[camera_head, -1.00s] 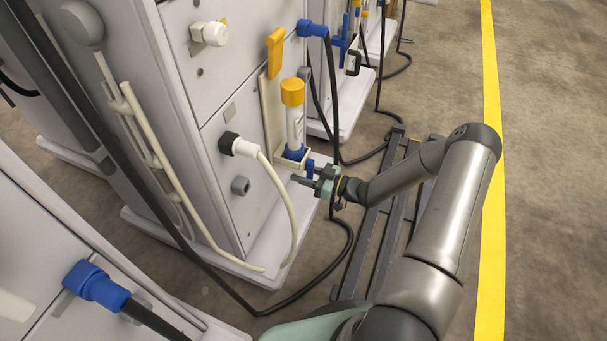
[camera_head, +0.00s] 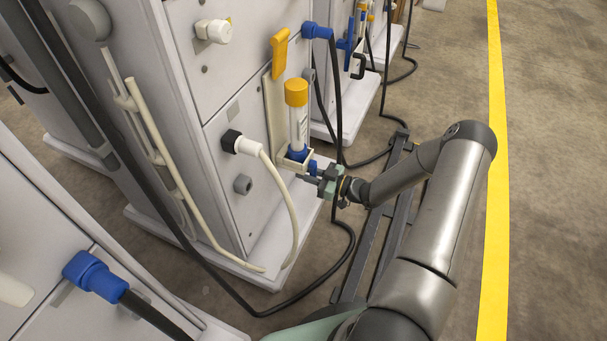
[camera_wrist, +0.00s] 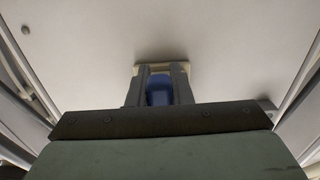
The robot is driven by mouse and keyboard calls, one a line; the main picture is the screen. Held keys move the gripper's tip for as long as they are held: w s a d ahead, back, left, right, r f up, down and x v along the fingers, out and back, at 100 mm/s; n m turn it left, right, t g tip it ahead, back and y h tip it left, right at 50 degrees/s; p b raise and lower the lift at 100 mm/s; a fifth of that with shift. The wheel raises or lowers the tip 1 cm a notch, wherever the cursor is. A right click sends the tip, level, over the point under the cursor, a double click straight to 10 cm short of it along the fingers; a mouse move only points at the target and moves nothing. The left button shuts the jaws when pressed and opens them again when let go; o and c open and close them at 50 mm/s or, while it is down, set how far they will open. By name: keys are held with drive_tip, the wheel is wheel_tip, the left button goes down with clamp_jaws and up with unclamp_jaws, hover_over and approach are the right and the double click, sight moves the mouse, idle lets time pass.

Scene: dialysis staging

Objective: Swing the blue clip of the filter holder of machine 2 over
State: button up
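The filter holder (camera_head: 272,118) is a pale bracket on the machine's front. It carries an upright clear filter (camera_head: 299,124) with an orange cap and a blue lower end. An orange clip (camera_head: 279,54) stands up above the filter. The small blue clip (camera_head: 312,167) is at the bracket's lower end. My gripper (camera_head: 300,178) is right at this lower end, pointing at the machine. In the wrist view, its two fingers (camera_wrist: 160,76) stand apart, with a blue part between them. Whether they touch it cannot be told.
A white hose (camera_head: 286,200) curves from a connector left of the holder. A black cable (camera_head: 346,232) loops beside my gripper. The machine's white base ledge (camera_head: 268,262) juts out below. Another machine's blue plug (camera_head: 95,274) is at lower left. Open floor lies right of the yellow line (camera_head: 497,170).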

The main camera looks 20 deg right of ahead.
drive_tip(key=o, duration=0.4)
drive_tip(key=shift+c, duration=0.2)
drive_tip(key=p+v, duration=0.4)
drive_tip(key=v, duration=1.3)
drive_tip(key=shift+d, duration=0.2)
drive_tip(key=shift+s, duration=0.1)
